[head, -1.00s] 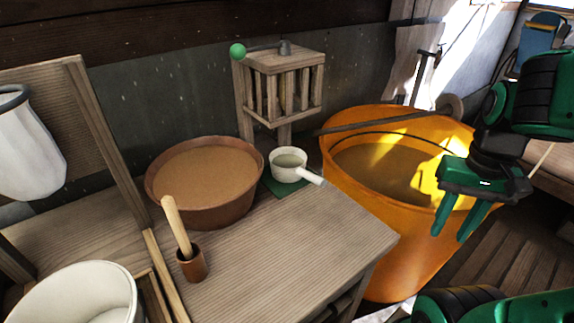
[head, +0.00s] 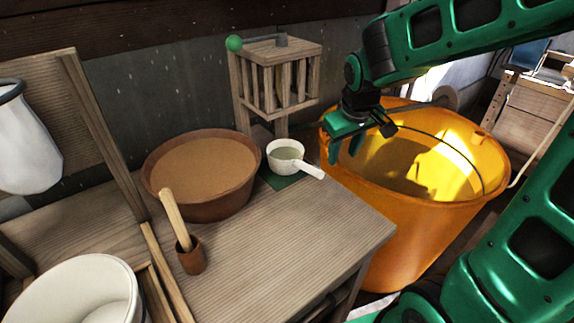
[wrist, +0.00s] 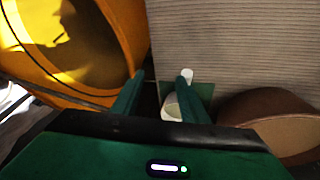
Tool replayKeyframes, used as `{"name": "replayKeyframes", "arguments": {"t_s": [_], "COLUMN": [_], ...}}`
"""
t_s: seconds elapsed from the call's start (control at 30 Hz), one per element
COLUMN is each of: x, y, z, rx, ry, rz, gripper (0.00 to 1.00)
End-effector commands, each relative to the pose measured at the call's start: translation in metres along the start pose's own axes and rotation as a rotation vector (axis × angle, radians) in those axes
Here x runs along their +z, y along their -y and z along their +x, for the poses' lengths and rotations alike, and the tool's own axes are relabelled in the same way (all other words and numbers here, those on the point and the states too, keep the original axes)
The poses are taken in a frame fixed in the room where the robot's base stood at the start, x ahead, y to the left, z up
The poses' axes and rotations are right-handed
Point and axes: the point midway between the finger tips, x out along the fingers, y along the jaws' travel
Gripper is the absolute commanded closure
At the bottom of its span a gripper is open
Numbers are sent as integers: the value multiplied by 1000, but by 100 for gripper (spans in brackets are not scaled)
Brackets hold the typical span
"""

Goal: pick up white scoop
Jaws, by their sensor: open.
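The white scoop (head: 287,155) sits upright on a dark green mat (head: 276,181) at the table's back right corner. Its handle points right and toward the front, to the table's right edge. My gripper (head: 346,158) is open and empty, to the right of the scoop and above the orange tub's near-left rim. In the wrist view the scoop (wrist: 170,106) shows beyond my fingers (wrist: 162,104), partly hidden behind the right finger, with its handle tip (wrist: 187,75) showing above the cup.
A brown bowl (head: 202,208) of tan material stands just left of the scoop. A wooden cage stand (head: 277,78) rises behind it. The orange tub (head: 400,225) is right of the table. A cup with a pestle (head: 191,258) stands in front. The table's front middle is clear.

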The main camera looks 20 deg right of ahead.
Motion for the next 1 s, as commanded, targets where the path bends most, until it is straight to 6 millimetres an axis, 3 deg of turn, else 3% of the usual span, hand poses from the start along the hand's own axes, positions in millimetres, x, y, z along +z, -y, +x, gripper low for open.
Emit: {"name": "replayKeyframes", "arguments": {"t_s": [0.1,0.3,0.6,1.0], "x": [-40,-67,-72,-70], "y": [39,70,74,74], "z": [13,24,63,96], "rx": [-21,-39,-40,-40], "ry": [-64,-118,-120,-117], "rz": [-124,-210,-214,-213], "gripper": [60,60,60,60]}}
